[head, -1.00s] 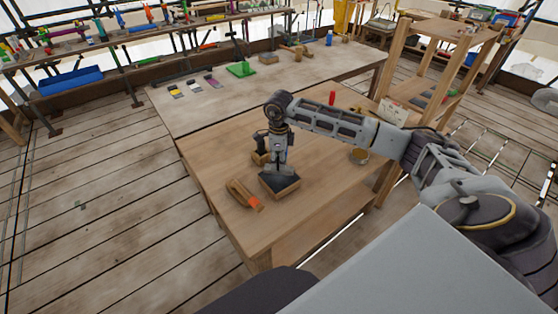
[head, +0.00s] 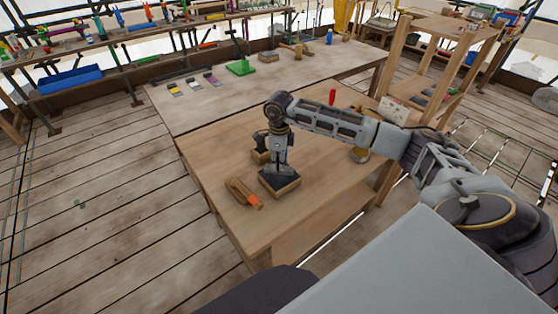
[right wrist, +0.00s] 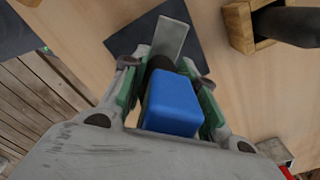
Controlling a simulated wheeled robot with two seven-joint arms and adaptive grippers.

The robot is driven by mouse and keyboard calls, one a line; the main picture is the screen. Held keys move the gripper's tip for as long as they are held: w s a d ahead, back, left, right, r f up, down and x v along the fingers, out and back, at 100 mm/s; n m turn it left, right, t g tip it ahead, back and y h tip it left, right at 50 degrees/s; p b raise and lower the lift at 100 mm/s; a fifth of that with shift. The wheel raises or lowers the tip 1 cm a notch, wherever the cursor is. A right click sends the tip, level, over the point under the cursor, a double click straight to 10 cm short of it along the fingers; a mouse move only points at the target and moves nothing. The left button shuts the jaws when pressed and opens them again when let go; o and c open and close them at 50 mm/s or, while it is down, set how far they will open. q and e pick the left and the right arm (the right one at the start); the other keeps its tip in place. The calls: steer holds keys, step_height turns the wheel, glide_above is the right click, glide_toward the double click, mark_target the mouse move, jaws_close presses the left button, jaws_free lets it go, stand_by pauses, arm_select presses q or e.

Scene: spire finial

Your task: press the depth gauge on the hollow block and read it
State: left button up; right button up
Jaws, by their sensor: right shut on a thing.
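The hollow block (head: 283,189) is a low block with a wooden side and a dark top, on the near wooden table. Its dark top (right wrist: 196,30) shows in the right wrist view behind the tool. My right gripper (head: 279,170) points down at the block from directly above. It is shut on the depth gauge (right wrist: 172,103), a blue body with a flat grey piece (right wrist: 170,38) over the dark top. The fingers cover part of the gauge. I cannot tell whether it touches the block, and no reading is visible. My left gripper is not in view.
A wooden holder (right wrist: 236,25) with a dark upright handle stands close beside the block. An orange-tipped wooden piece (head: 243,193) lies left of it. A brass-coloured round item (head: 359,155) and a red item (head: 332,97) stand farther right. The table's front right is clear.

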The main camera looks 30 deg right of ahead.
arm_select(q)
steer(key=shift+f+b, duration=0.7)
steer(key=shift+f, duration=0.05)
arm_select(e)
steer(key=shift+f, duration=0.9)
stand_by(1.6)
steer(key=shift+r, duration=0.1)
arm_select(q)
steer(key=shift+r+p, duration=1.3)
arm_select(e)
steer(key=shift+r, duration=2.5)
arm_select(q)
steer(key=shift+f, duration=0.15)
arm_select(e)
steer(key=shift+f, duration=0.2)
steer(key=shift+f+b, duration=0.65)
steer(key=shift+f, duration=0.05)
steer(key=shift+f+b, duration=0.7)
steer(key=shift+f, duration=0.25)
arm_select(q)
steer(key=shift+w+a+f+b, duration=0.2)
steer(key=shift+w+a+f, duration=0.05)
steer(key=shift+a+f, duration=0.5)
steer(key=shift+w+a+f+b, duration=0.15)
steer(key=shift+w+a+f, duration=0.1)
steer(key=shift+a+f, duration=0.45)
arm_select(e)
steer(key=shift+f, duration=0.5)
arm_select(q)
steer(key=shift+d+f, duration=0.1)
